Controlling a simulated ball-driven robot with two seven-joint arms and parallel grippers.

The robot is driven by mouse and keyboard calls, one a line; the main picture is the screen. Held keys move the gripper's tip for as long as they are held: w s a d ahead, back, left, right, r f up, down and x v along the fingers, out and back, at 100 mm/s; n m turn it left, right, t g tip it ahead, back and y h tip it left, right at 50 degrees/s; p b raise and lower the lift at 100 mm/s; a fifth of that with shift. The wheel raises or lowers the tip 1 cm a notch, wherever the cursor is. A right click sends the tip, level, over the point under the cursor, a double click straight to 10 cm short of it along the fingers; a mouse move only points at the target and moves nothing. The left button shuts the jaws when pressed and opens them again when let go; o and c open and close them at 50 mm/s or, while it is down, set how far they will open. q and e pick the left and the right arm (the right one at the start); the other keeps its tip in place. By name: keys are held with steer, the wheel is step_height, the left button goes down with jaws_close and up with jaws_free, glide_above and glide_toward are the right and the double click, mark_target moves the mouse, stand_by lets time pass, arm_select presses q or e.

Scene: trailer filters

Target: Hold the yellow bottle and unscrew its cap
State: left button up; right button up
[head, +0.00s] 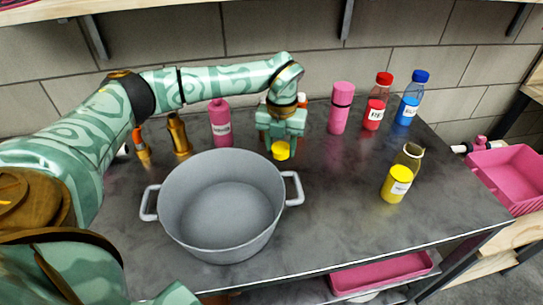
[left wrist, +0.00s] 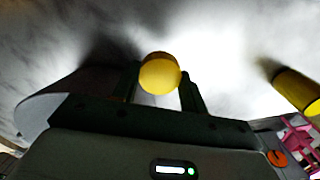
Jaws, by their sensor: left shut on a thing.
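The yellow bottle (head: 398,182) stands upright on the grey table at the right, with a clear upper part and a white label. No cap shows on its neck. My left gripper (head: 281,144) is shut on a yellow cap (head: 281,151), behind and to the right of the pot, well left of the bottle. In the left wrist view the cap (left wrist: 160,74) sits between the two fingertips. The yellow bottle (left wrist: 299,91) shows partly at that view's right edge, apart from the gripper. My right gripper is not in view.
A large grey pot (head: 223,245) stands at the front left. A pink bottle (head: 221,125), pink flask (head: 340,110), red bottle (head: 374,112) and blue bottle (head: 407,108) stand along the back. Bare table (head: 330,190) lies between pot and yellow bottle. A pink crate (head: 508,178) is at right.

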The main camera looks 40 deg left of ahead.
mark_target(281, 148)
arm_select(q)
step_height(281, 148, down, 8)
steer(key=b, duration=0.2)
steer(key=shift+f+b, duration=0.15)
steer(key=shift+b, duration=0.2)
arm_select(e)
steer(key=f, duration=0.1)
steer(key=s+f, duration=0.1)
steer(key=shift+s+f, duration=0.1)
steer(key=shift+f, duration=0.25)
arm_select(q)
steer(key=o, duration=1.1)
step_height(281, 148, up, 12)
steer(key=p, duration=0.4)
steer(key=shift+r+p, duration=0.2)
steer(key=shift+p, duration=0.15)
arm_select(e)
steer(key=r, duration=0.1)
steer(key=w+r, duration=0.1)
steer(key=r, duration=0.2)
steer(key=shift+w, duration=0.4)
